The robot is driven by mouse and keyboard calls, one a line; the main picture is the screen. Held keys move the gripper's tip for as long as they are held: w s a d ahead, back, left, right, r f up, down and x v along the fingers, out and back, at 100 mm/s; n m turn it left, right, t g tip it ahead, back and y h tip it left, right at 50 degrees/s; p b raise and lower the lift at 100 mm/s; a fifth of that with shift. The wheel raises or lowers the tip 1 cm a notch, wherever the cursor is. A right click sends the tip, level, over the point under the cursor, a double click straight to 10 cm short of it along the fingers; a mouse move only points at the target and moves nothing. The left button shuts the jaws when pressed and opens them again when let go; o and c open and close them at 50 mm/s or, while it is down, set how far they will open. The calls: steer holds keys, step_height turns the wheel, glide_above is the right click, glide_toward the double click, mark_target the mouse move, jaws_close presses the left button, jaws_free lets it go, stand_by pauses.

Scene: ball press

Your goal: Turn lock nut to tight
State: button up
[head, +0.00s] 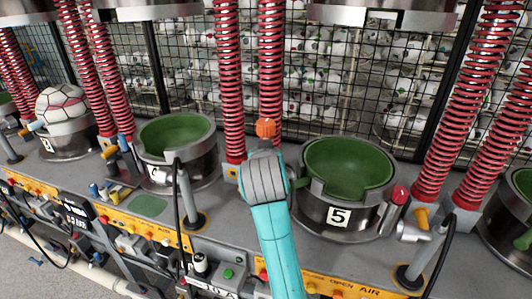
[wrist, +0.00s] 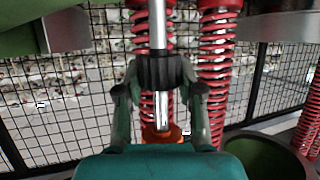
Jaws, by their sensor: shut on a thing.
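An orange round part (head: 265,128), which looks like the lock nut, shows just beyond the end of my arm in the head view. In the wrist view the orange part (wrist: 162,133) sits around the lower end of an upright silver rod (wrist: 158,28). In the head view my grey wrist hides the fingers. I cannot tell from these views how tight the nut is.
Press cup 5 (head: 345,163) stands close to the right of my wrist, and cup 4 (head: 175,133) to the left. Red springs (head: 230,80) rise just behind my wrist. A mesh fence (head: 330,70) with balls behind it closes off the back.

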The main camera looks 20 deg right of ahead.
steer(key=m+g+h, duration=0.1)
steer(key=m+h, duration=0.1)
steer(key=m+g+h, duration=0.2)
steer(key=m+h, duration=0.1)
steer(key=shift+w+a+m+g+h, duration=0.1)
steer(key=shift+m+g+h, duration=0.2)
steer(key=m+g+h, duration=0.1)
steer(key=m+g, duration=0.1)
steer(key=m+g+h, duration=0.2)
steer(key=m+g, duration=0.1)
steer(key=shift+m+g, duration=0.3)
steer(key=shift+g, duration=0.2)
steer(key=o, duration=1.2)
steer(key=shift+c, duration=0.2)
steer(key=v, duration=1.1)
steer(key=shift+s+a, duration=0.25)
steer(key=shift+a, duration=0.1)
